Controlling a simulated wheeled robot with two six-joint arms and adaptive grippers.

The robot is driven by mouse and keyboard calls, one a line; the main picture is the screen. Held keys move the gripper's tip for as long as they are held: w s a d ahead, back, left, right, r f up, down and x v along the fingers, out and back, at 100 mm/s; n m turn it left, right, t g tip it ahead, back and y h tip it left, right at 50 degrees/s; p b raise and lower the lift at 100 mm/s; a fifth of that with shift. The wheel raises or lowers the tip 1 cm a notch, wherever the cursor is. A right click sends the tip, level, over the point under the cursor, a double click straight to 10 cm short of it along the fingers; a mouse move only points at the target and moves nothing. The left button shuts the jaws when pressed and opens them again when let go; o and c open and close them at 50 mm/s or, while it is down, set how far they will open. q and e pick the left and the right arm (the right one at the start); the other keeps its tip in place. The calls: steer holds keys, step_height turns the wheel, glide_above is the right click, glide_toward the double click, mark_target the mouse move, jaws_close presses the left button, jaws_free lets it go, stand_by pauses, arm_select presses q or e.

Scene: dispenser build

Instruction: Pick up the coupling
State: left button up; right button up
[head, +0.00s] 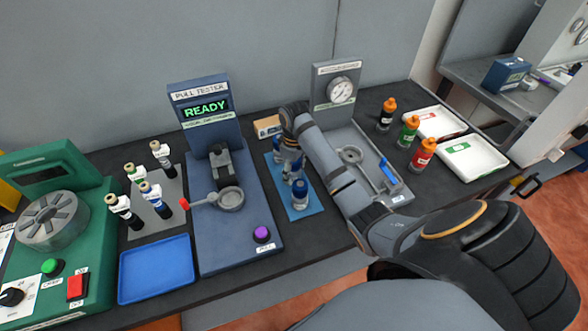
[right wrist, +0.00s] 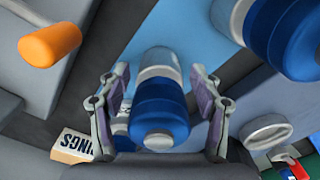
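Blue-and-white cylindrical couplings stand on a blue mat (head: 310,209) in the head view. The front coupling (head: 300,195) stands clear of the gripper. My right gripper (head: 288,160) is at the back part of the mat, partly hidden by its own arm. In the right wrist view the right gripper (right wrist: 160,90) is open, with one finger on each side of a coupling (right wrist: 160,108). Narrow gaps seem to show between it and the fingers. Another coupling (right wrist: 287,35) stands at the upper right, outside the fingers. My left gripper is not in view.
The pull tester (head: 205,140) with its red-knobbed lever stands left of the mat. A gauge station (head: 335,90) stands right of it. A small labelled box (head: 268,127) sits behind. Several bottles (head: 150,195) and a blue tray (head: 156,268) are farther left.

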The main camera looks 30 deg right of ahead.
jaws_close()
stand_by(0.3)
